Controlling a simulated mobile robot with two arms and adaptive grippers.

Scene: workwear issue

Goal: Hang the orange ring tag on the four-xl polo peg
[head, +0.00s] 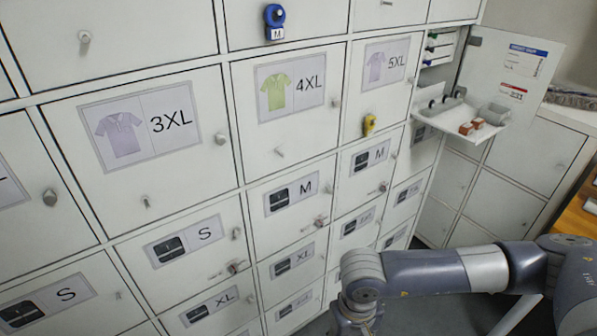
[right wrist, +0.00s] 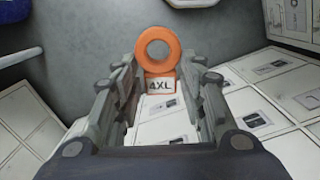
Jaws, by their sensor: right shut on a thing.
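The orange ring tag (right wrist: 158,66) has a round ring at its top and a white label reading 4XL below. My right gripper (right wrist: 160,76) is shut on the label part in the right wrist view, with the ring standing clear beyond the fingertips. In the head view my right arm reaches in from the right to the bottom edge; the tag is not visible there. The 4XL door (head: 300,125) bears a green polo picture. Its short peg (head: 280,152) sits below the picture, bare, well above and left of my right arm. My left gripper is not in view.
A blue M tag (head: 275,22) hangs on the door above. A yellow tag (head: 369,125) hangs on the 5XL door. The 3XL peg (head: 146,201) is bare. A small shelf (head: 455,125) with orange-brown blocks juts out at the right. Door knobs stick out nearby.

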